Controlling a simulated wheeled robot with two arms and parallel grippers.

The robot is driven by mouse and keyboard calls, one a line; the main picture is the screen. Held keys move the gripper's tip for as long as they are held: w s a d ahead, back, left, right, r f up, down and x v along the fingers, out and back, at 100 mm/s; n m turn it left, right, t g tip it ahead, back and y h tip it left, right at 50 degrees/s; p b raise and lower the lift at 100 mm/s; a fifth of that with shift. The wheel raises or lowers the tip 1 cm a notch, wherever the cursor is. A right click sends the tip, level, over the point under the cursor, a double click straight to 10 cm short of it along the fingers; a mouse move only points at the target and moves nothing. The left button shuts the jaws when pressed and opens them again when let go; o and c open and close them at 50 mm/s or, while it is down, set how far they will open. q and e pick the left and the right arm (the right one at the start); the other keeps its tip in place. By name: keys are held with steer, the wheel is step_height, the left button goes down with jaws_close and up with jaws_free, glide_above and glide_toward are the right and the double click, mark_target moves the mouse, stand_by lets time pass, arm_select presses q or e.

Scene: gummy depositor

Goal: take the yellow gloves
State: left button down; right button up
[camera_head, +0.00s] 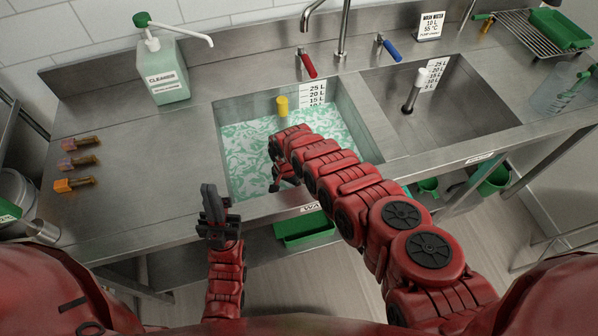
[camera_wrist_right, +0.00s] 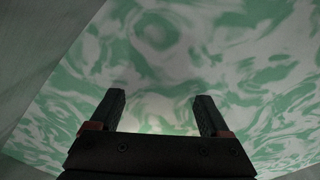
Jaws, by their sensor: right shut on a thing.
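I cannot make out any yellow gloves in either view. My right gripper (camera_head: 276,170) is low in the left sink basin (camera_head: 345,105), at the green-and-white foamy water (camera_head: 245,150). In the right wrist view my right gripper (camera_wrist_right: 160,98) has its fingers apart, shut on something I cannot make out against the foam. My left gripper (camera_head: 213,203) is in front of the counter's front edge, its fingers pointing up and close together, with nothing seen between them. A yellow cylinder (camera_head: 282,106) stands at the back of the left basin.
A cleanser bottle (camera_head: 162,75) stands at the back left. Several small brush-like tools (camera_head: 77,162) lie on the left counter. The right basin (camera_head: 455,100) looks empty of water. A faucet (camera_head: 343,30) rises behind the basins. A green tray (camera_head: 560,28) sits on a rack.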

steer(key=c, duration=0.5)
steer(key=shift+r, duration=0.1)
steer(key=shift+r, duration=1.1)
step_height(320, 180, up, 6)
steer(key=shift+w+f+b, duration=0.1)
steer(key=shift+f+b, duration=0.05)
steer(key=shift+b, duration=0.35)
steer(key=shift+r, duration=0.95)
steer(key=o, duration=0.8)
jaws_close()
